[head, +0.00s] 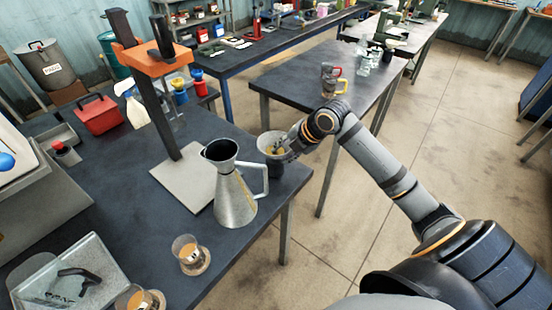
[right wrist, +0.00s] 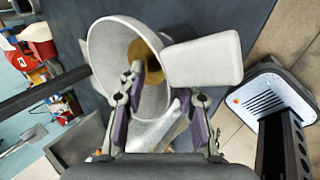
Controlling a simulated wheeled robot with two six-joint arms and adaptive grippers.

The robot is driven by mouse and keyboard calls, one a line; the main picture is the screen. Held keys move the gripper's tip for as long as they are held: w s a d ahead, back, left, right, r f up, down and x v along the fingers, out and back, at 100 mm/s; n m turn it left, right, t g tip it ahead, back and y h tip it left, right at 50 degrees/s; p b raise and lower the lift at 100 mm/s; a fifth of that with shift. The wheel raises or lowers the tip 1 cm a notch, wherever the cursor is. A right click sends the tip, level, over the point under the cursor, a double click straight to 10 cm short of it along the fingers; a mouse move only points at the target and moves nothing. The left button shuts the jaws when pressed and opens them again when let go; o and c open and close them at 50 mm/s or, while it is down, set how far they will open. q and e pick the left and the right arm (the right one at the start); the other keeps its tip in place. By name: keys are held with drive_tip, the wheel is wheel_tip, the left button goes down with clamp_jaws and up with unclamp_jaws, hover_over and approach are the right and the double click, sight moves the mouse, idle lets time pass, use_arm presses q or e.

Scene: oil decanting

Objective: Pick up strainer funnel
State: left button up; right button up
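The strainer funnel (head: 267,137) is a grey, wide-mouthed cone with a yellowish strainer inside. In the head view it is near the right edge of the dark table, just behind the metal jug (head: 236,200). In the right wrist view the funnel (right wrist: 104,58) fills the upper middle, with its flat grey handle tab (right wrist: 205,60) to the right. My right gripper (head: 284,146) is at the funnel's right side. Its fingers (right wrist: 168,98) are apart, one over the funnel's mouth and one outside the wall. I cannot tell whether they touch it. My left gripper is not in view.
An orange-and-black stand (head: 150,62) on a pale base plate (head: 172,178) is left of the funnel. A glass cup (head: 188,250) with amber liquid stands in front. A second table (head: 300,87) with mugs is behind, across a gap of floor.

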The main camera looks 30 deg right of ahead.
drive_tip(key=shift+r, duration=0.1)
drive_tip(key=shift+s, duration=0.1)
clamp_jaws()
idle(0.3)
